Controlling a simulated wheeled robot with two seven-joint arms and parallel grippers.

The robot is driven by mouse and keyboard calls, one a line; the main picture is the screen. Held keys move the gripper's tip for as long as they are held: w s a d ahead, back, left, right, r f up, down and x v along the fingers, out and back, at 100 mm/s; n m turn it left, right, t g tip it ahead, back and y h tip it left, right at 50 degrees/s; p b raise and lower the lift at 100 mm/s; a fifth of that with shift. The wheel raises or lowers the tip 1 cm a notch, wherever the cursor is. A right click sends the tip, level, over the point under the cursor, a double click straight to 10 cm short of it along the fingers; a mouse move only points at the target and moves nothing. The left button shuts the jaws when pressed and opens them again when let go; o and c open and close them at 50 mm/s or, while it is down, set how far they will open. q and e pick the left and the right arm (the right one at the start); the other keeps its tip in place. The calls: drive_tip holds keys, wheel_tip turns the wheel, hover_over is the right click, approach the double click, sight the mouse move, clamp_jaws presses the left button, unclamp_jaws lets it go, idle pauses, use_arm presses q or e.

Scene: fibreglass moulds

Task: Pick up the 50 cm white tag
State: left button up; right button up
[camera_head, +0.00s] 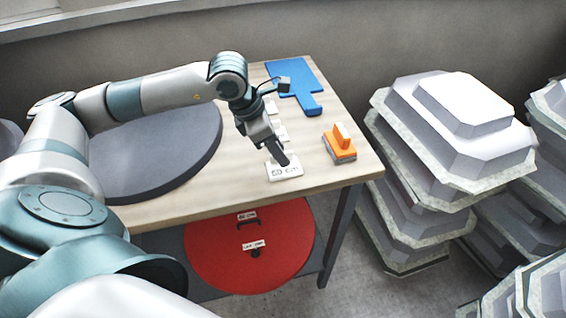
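The white tag (291,172) lies on the wooden table near its front edge, with dark lettering that reads like "50 cm". My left gripper (282,160) is over this tag, pointing down, with its dark fingertips at or just above the tag's upper edge. The fingers overlap in this view, so I cannot tell whether they are open or closed, or whether they touch the tag. Other white tags (280,133) lie in a row behind it, partly hidden by the gripper. My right gripper is not in view.
An orange-handled block (340,143) stands right of the tag. A blue paddle-shaped board (293,82) lies at the back. A dark grey disc (160,165) covers the table's left. A red disc (215,262) sits below. Stacked grey moulds (440,150) stand on the right.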

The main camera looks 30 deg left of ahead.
sight(288, 152)
use_arm(q)
clamp_jaws()
drive_tip(key=shift+r, duration=0.1)
drive_tip(key=shift+r+b, duration=0.35)
drive_tip(key=shift+r, duration=0.05)
wheel_tip(288, 152, up, 3)
drive_tip(key=shift+w+r+b, duration=0.1)
drive_tip(key=shift+b, duration=0.8)
drive_tip(key=s+d+r+b, duration=0.2)
drive_tip(key=d+r, duration=0.4)
drive_tip(key=d, duration=0.5)
drive_tip(key=shift+s+d+r+b, duration=0.2)
drive_tip(key=shift+s+r+b, duration=0.2)
drive_tip(key=shift+b, duration=0.15)
